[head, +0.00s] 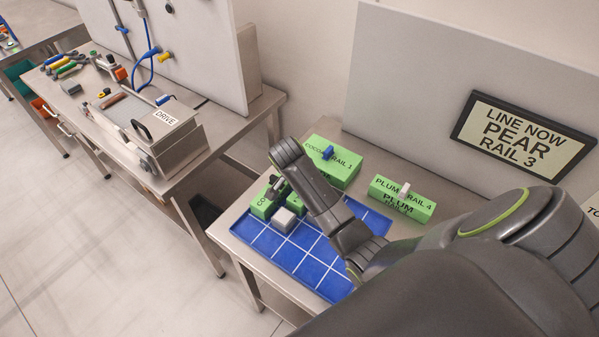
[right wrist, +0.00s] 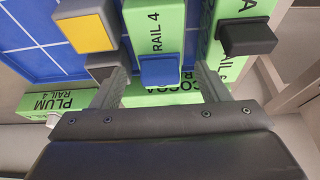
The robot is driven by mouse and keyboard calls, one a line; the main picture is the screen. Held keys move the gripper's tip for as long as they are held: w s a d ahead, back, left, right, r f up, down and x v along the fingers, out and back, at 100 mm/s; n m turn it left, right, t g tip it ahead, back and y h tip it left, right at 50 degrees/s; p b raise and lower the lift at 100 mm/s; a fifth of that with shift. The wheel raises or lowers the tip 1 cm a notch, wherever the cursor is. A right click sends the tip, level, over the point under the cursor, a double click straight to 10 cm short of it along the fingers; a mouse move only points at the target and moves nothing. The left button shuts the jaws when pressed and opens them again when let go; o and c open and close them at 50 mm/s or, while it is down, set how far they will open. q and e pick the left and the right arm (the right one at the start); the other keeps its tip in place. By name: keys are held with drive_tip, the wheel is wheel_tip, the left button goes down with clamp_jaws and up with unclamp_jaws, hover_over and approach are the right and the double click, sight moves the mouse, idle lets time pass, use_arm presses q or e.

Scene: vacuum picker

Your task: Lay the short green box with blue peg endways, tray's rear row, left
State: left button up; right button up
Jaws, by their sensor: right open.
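My right gripper (right wrist: 160,88) is open. In the right wrist view its fingers stand either side of a green box marked RAIL 4 (right wrist: 157,32) with a blue peg (right wrist: 160,70); I cannot tell if they touch it. In the head view my gripper (head: 277,187) is over green boxes at the blue tray's (head: 312,268) rear left, and the blue peg there is hidden. Beside that box is another green box (head: 262,207) with a dark peg (right wrist: 247,38). My left gripper is not in view.
A larger green COCOA RAIL 1 box (head: 345,172), with its own blue peg, stands behind the tray. A green PLUM RAIL 4 box (head: 415,207) with a white peg is to the right. A grey block (head: 284,220) stands before the tray boxes. The tray's front cells are bare.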

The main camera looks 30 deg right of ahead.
drive_tip(key=b+v, duration=0.1)
drive_tip(key=v, duration=0.8)
drive_tip(key=shift+f, duration=0.15)
